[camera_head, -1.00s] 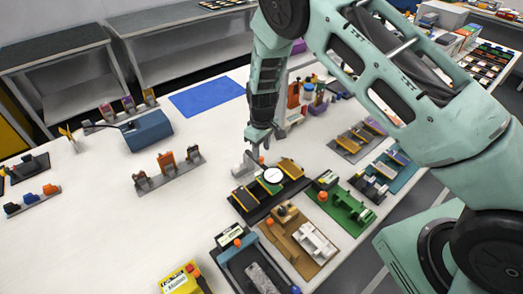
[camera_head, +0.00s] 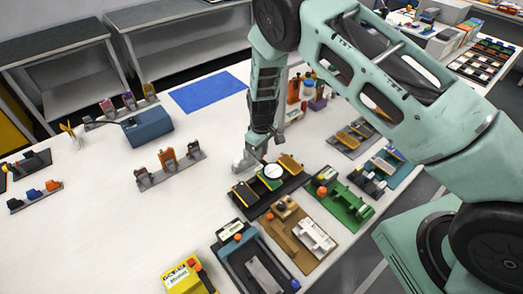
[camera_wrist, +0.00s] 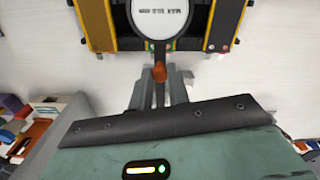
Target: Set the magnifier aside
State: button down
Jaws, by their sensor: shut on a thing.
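The magnifier (camera_head: 273,171) has a round pale lens and sits over a black tray (camera_head: 252,207) of yellow-edged pouch cells. In the wrist view the lens (camera_wrist: 168,15) shows printed text, enlarged, and an orange-brown handle piece (camera_wrist: 160,72) points toward me. My gripper (camera_head: 250,160) is beside the tray's far edge. In the wrist view my gripper (camera_wrist: 160,92) is shut on the magnifier's handle. The lens appears at or just above the cells; the exact gap cannot be told.
A blue mat (camera_head: 209,92) lies bare at the back of the white table. A green fixture (camera_head: 345,203) and a brown fixture (camera_head: 290,238) stand close to the tray. A stand with orange-brown parts (camera_head: 168,168) is to the left. Open table lies between.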

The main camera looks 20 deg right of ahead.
jog(key=shift+d, duration=0.1)
jog(key=w+d+n+b, duration=0.4)
jog(key=w+n+b, duration=0.5)
jog(key=n, duration=0.8)
jog(key=shift+w+d+n+b, duration=0.15)
jog(key=shift+w+n+b, duration=0.25)
jog(key=shift+b, duration=1.3)
jog(key=shift+w+r, duration=0.1)
jog(key=shift+r, duration=0.05)
jog(key=c, duration=1.3)
grip_release()
